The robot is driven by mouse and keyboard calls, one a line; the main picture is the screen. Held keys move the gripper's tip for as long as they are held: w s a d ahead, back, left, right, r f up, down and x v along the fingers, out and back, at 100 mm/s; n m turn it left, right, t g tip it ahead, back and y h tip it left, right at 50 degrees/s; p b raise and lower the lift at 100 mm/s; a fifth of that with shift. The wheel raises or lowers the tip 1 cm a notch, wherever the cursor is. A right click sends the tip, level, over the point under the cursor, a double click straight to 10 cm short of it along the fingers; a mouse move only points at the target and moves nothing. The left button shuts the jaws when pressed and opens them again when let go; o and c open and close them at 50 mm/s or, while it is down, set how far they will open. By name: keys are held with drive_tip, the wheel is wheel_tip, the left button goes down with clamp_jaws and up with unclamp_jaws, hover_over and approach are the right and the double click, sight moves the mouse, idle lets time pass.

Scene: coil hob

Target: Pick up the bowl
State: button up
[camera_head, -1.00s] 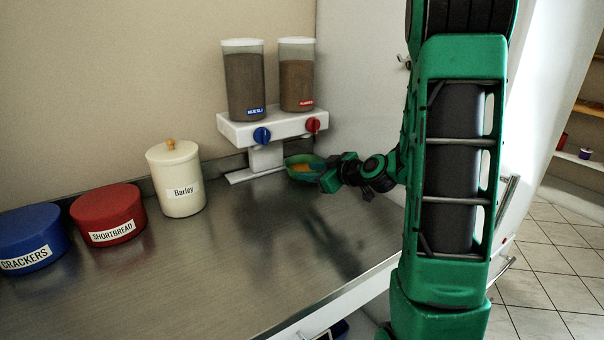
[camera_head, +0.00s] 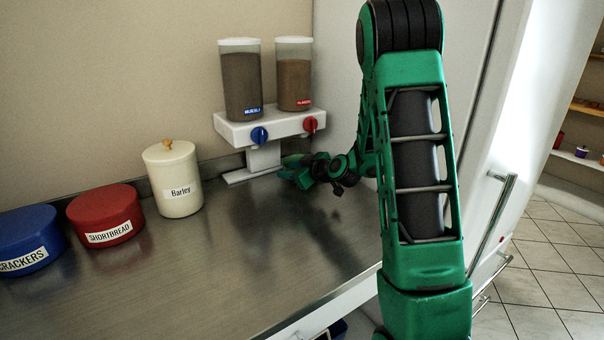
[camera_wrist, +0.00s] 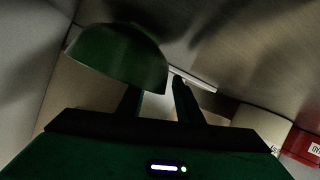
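The green bowl (camera_head: 291,160) stands at the foot of the cereal dispenser, mostly hidden behind my gripper (camera_head: 302,177) in the head view. In the wrist view the bowl (camera_wrist: 115,58) fills the upper left and appears upside down, with its rim towards my gripper (camera_wrist: 162,92). The two fingers are apart. The left finger's tip is hidden behind the bowl's wall, and the right finger stands just beyond the bowl's right edge with a thin gap. I see no clear grip on the rim. The bowl's inside is hidden now.
The white dispenser (camera_head: 268,127) with two filled containers stands close behind the bowl. A cream Barley canister (camera_head: 173,180), a red Shortbread tin (camera_head: 105,214) and a blue Crackers tin (camera_head: 28,239) stand left. A pale wall rises close on the right. The counter's middle (camera_head: 215,265) is clear.

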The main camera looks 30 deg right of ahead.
drive_tip(key=shift+c, duration=0.5)
clamp_jaws()
